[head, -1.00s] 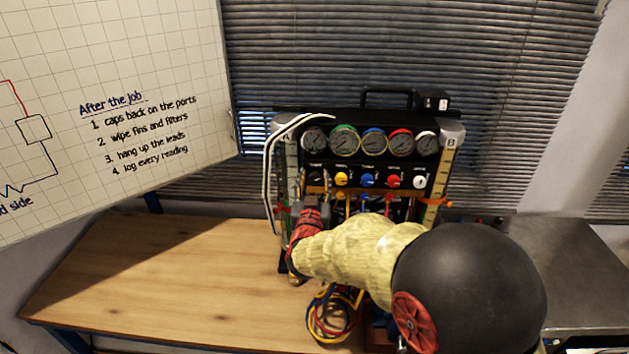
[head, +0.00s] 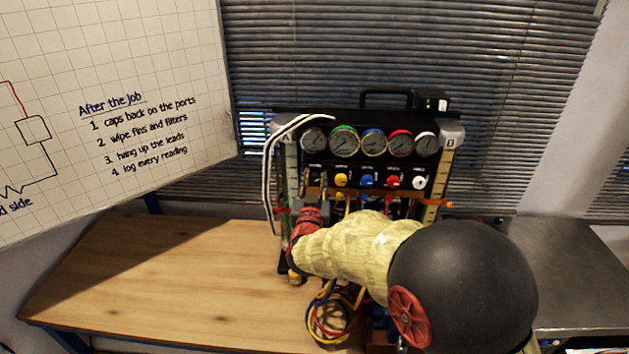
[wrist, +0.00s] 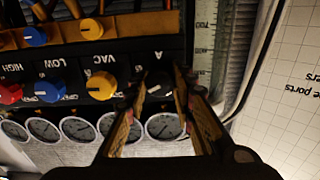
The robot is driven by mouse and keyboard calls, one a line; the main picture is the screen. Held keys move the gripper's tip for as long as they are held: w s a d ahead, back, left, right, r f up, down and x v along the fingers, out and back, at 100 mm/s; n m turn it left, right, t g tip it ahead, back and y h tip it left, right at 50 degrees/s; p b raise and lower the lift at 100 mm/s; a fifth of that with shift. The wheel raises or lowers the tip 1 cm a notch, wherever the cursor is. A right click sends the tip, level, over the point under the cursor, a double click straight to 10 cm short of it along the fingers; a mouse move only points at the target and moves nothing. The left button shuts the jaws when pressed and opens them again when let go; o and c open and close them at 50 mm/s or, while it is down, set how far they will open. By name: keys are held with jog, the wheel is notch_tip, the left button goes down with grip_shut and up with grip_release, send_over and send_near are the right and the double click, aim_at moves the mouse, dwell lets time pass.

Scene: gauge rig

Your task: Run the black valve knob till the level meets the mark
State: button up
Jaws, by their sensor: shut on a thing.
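The black valve knob (wrist: 158,84) is at the end of the knob row in the wrist view, which shows the panel upside down. My gripper (wrist: 160,86) has one finger on each side of the knob and is shut on it. In the head view my gripper (head: 314,190) is at the left end of the row, and I cannot make out the knob clearly behind it. The scaled level tube A (head: 291,160) stands at the rig's left side, and its scale (wrist: 203,45) shows beside my gripper in the wrist view. I cannot read the liquid level or the mark.
Yellow (head: 341,180), blue (head: 367,181), red (head: 393,182) and white (head: 419,182) knobs sit to the right. Gauges (head: 373,142) run above them. White hoses (head: 270,165) loop at the left. Coiled leads (head: 330,318) lie in front. The wooden bench (head: 160,280) is clear at left.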

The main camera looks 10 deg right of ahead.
grip_shut()
jog(key=m+b, duration=0.2)
jog(key=b, duration=0.1)
jog(key=shift+f+b, duration=0.2)
jog(key=shift+b, duration=0.2)
jog(key=shift+m+b, duration=0.9)
jog(key=shift+b, duration=0.1)
jog(key=shift+r+m+b, duration=0.15)
jog(key=shift+m+b, duration=0.55)
jog(key=shift+m, duration=0.1)
jog(key=o, duration=0.9)
grip_release()
jog(key=shift+s, duration=0.1)
